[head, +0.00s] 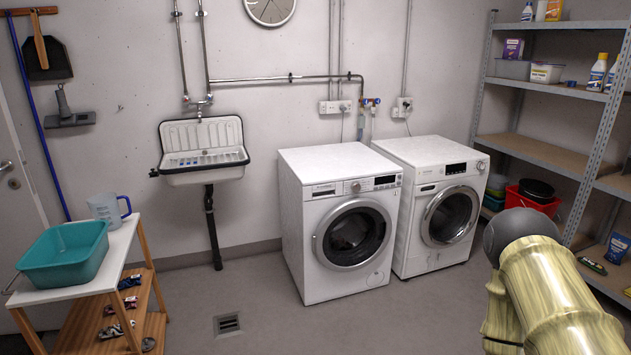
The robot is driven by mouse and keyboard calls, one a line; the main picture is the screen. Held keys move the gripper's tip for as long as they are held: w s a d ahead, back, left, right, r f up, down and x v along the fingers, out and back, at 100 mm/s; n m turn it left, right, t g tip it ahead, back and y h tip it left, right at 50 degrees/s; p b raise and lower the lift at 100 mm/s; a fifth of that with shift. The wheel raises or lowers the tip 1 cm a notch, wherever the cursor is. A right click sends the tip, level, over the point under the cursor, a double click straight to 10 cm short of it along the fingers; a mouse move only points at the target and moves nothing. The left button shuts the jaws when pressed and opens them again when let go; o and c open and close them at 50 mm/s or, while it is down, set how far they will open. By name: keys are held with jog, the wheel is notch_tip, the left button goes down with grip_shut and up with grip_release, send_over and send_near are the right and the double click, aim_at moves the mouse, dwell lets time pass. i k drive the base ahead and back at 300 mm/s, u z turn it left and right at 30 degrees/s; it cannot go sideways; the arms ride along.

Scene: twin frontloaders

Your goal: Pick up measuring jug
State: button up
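The measuring jug (105,210) is a clear, pale plastic jug with a blue handle on its right side. It stands upright at the back of the white top of a small wooden shelf unit (124,243) at the left. A teal basin (62,262) stands just in front of it on the same top. My arm shows at the lower right, far from the jug. My gripper cannot be made out in the head view, so its fingers and anything in them are hidden.
Two white front-loading machines, the left (310,230) and the right (400,200), stand against the back wall. A sink (203,150) hangs on the wall left of them. Metal shelving (540,150) stands at the right. The floor between is clear, with a drain grate (227,324).

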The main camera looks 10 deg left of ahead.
aim_at(105, 206)
jog(key=u, duration=0.1)
jog(key=i, duration=1.75)
jog(key=u, duration=1.2)
jog(key=i, duration=1.15)
jog(key=u, duration=0.95)
